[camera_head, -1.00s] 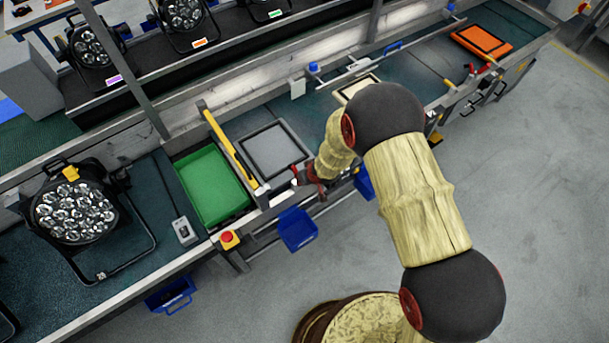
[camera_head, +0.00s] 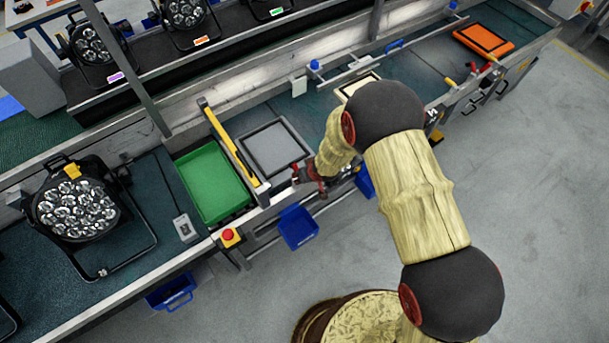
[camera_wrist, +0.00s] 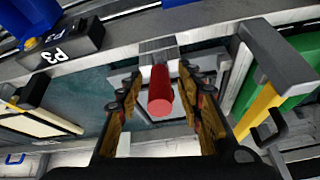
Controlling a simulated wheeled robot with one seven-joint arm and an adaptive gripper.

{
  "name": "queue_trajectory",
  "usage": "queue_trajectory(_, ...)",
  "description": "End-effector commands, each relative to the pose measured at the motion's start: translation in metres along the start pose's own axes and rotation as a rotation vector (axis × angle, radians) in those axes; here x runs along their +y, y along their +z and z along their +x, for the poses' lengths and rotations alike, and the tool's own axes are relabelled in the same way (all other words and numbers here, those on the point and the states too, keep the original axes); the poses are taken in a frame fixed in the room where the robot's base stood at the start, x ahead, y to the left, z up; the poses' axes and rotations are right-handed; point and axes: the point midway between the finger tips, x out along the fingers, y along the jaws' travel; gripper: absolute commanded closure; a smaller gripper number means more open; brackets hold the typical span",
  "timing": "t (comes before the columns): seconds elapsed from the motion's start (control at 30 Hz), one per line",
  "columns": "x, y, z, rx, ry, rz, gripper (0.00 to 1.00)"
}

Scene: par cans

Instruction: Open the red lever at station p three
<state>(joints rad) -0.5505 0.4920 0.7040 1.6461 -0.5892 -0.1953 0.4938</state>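The red lever (camera_wrist: 160,92) shows in the wrist view as a red cylinder on a grey metal mount, its round end facing me. A black block labelled P3 (camera_wrist: 52,54) sits on the rail to its upper left. My gripper (camera_wrist: 160,88) is open, with one finger on each side of the lever and visible gaps between. I cannot tell how deep the lever lies between the fingertips. In the head view my gripper (camera_head: 308,176) is at the conveyor's front edge, and it largely hides the lever.
A yellow-and-grey bar (camera_head: 230,145) and a green tray (camera_head: 212,184) lie left of my gripper. A grey framed plate (camera_head: 274,148) is behind it. Blue bins (camera_head: 298,228) hang below the front rail. A red stop button (camera_head: 228,235) is farther left. The floor in front is clear.

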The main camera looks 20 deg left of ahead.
Motion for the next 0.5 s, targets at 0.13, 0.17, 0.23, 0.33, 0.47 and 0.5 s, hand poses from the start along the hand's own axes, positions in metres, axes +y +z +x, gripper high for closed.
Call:
queue_trajectory(0.13, 0.0, 0.0, -0.002, 0.0, 0.0, 0.0, 0.63)
queue_trajectory(0.17, 0.0, 0.0, -0.003, 0.001, 0.0, 0.0, 0.63)
queue_trajectory(0.23, 0.0, -0.001, -0.009, 0.001, 0.0, 0.0, 0.63)
queue_trajectory(0.33, 0.0, -0.002, -0.025, 0.002, 0.0, 0.001, 0.63)
queue_trajectory(0.47, 0.0, -0.002, -0.051, 0.002, 0.001, 0.001, 0.63)
queue_trajectory(0.5, 0.0, -0.001, -0.06, 0.002, 0.001, -0.001, 0.63)
